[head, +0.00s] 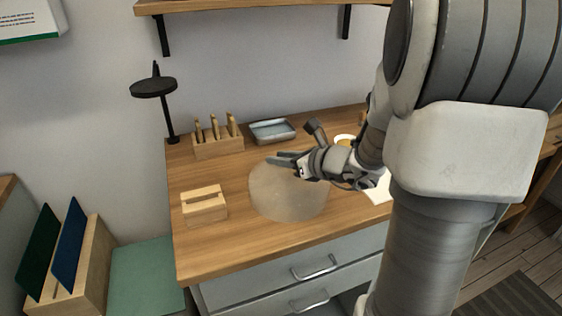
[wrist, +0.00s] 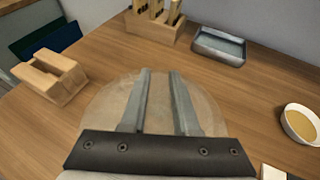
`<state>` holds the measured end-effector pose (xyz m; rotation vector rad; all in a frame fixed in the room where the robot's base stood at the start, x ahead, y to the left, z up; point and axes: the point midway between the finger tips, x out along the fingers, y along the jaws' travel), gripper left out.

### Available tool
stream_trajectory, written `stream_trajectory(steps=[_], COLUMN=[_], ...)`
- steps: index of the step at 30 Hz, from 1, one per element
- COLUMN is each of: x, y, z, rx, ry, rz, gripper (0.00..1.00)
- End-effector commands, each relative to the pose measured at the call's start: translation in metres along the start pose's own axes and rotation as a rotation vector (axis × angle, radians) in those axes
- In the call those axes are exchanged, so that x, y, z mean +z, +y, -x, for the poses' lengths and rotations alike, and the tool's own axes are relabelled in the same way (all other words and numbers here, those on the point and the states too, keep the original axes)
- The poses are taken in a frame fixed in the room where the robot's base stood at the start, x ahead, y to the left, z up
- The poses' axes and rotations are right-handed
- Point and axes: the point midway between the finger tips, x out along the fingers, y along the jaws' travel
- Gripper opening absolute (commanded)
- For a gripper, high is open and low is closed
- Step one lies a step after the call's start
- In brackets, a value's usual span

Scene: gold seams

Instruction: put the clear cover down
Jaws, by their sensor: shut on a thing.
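The clear cover (head: 288,195) is a pale, see-through dome over the front middle of the wooden worktop. In the wrist view the cover (wrist: 104,108) shows as a faint round shape beneath and around my fingers. My gripper (head: 277,159) is at the top of the cover, reaching in from the right. In the wrist view my gripper (wrist: 159,75) has its two fingers a little apart, shut on the cover's top. The part between the fingers is hard to make out. I cannot tell whether the cover's rim touches the worktop.
A slotted wooden block (head: 204,204) stands close left of the cover. Behind are a wooden tool rack (head: 218,146) and a grey tray (head: 272,131). A bowl of amber stuff (wrist: 300,124) is at the right. A black lamp-like stand (head: 153,88) rises at the back left.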

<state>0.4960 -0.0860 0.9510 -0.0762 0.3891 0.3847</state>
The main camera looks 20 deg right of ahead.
Motion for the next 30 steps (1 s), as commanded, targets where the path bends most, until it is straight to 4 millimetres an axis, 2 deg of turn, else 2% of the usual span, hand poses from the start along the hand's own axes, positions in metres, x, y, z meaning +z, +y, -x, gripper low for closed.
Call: stream_trajectory(steps=[9, 10, 15, 26, 30], x=[-0.002, -0.002, -0.001, 0.002, 0.004], y=[0.000, 0.000, 0.000, 0.000, -0.002], z=[-0.001, -0.001, 0.000, 0.001, 0.021], rx=[-0.001, -0.001, -0.001, -0.001, -0.005], ry=[-0.002, -0.001, -0.001, -0.001, -0.001], rz=[0.001, 0.001, 0.000, 0.000, 0.001], gripper=[0.00, 0.31, 0.59, 0.59, 0.59])
